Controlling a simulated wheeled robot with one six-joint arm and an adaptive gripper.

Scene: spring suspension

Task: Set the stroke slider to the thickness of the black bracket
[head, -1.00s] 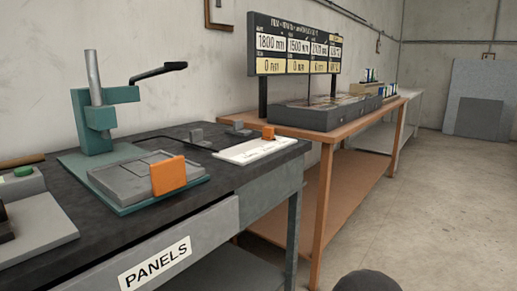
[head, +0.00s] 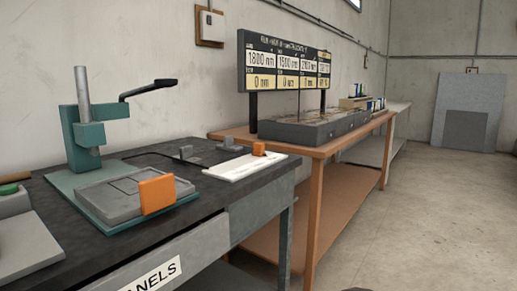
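On the dark bench, a white strip (head: 240,168) with markings too small to read carries a small orange block (head: 259,149) near its far right end. This looks like a slider on a scale, but I cannot confirm that it is the stroke slider. Small dark grey blocks, one of them here (head: 186,152), stand beside and behind the strip. I cannot tell whether any is the black bracket. A larger orange plate (head: 157,195) stands upright at the edge of a grey block fixture (head: 120,200). My gripper is not in view.
A green press (head: 87,135) with a black lever stands at the back left of the bench (head: 215,203). A wooden table (head: 325,149) beyond holds a dark box (head: 313,128) under a display board (head: 289,60). Open floor (head: 420,220) lies to the right.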

